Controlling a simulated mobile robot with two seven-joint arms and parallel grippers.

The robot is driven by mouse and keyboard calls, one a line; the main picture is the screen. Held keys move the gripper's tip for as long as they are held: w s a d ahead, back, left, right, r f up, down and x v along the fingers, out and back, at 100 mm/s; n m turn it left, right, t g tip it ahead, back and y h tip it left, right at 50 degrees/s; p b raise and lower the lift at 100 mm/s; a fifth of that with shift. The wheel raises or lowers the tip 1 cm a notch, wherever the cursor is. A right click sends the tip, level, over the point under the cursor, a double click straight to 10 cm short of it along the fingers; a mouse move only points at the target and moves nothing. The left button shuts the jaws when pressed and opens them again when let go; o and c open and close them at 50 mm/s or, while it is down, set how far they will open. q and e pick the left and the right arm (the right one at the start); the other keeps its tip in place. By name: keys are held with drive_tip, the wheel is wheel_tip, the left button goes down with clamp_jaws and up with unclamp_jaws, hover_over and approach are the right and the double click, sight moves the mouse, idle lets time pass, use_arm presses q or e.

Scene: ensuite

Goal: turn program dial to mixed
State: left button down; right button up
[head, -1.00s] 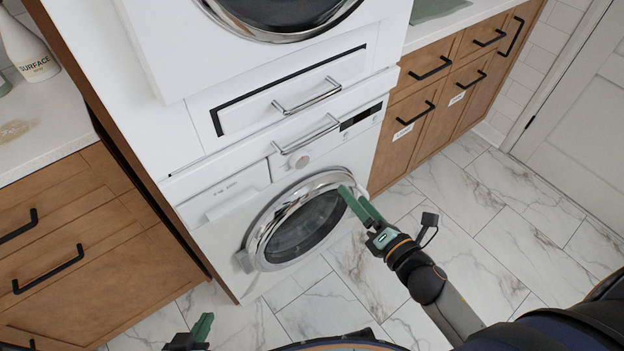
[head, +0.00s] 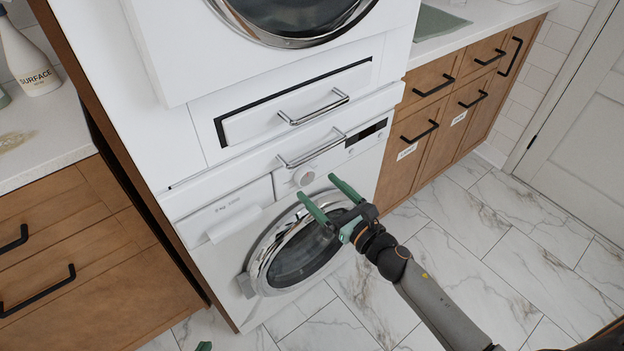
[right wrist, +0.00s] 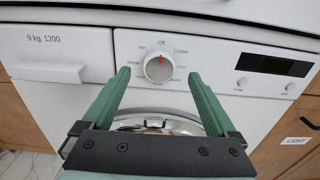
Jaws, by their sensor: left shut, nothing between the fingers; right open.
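The program dial (head: 303,177) is a round light knob on the lower washing machine's front panel (right wrist: 215,62). In the right wrist view the dial (right wrist: 158,67) has a red mark at its top, pointing up towards a label that looks like "Off". Small labels ring it; I cannot pick out "mixed". My right gripper (head: 316,185) is open, its green fingers pointing at the panel. In the right wrist view the fingertips (right wrist: 159,74) stand either side of the dial, apart from it. My left gripper (head: 204,346) barely shows at the bottom edge, shut and away from the machine.
A chrome bar handle (head: 312,148) juts out just above the dial. The round washer door (head: 300,250) lies below. A dark display (right wrist: 276,65) and two small buttons sit to the right. Wooden cabinets (head: 430,125) flank the machine; marble floor is clear at right.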

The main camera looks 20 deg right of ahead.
sight(308, 178)
drive_tip(key=shift+x, duration=1.9)
drive_tip(key=c, duration=1.4)
